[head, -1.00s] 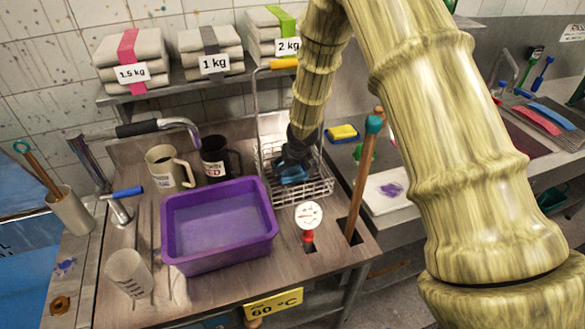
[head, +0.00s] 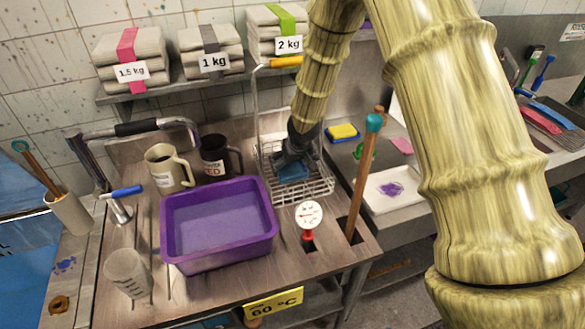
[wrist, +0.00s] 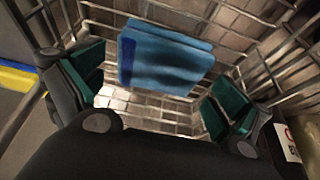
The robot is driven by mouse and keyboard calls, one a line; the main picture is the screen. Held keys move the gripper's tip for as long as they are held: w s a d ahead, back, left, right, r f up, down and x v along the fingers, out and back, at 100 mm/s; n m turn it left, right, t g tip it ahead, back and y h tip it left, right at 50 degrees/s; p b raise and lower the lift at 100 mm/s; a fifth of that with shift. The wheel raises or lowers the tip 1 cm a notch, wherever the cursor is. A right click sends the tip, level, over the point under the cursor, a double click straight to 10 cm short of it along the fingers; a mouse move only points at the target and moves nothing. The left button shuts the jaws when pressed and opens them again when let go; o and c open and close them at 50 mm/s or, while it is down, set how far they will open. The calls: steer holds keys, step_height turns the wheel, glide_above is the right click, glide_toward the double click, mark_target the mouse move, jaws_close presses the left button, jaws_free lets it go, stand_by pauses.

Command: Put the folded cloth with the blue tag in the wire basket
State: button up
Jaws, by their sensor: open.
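The folded blue cloth (wrist: 170,58), with a darker blue tag (wrist: 127,62) along its left edge, is inside the wire basket (wrist: 255,55) in the wrist view. In the head view the cloth (head: 293,172) shows partly below my gripper (head: 288,160), within the basket (head: 312,190). My gripper (wrist: 158,92) is open; its two teal-padded fingers are wide apart, with the cloth beyond and between them, clear of both pads. Whether the cloth lies flat on the basket floor is hard to tell.
A purple tub (head: 218,258) stands left of the basket, with two mugs (head: 168,168) behind it. A round dial (head: 309,215) and a wooden stick (head: 362,180) stand close to the basket's right front. A shelf with weighted stacks (head: 210,52) is above.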

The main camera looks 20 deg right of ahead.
steer(key=b+v, duration=0.1)
steer(key=v, duration=0.8)
steer(key=shift+s+r+b, duration=0.2)
steer(key=shift+r+b, duration=0.15)
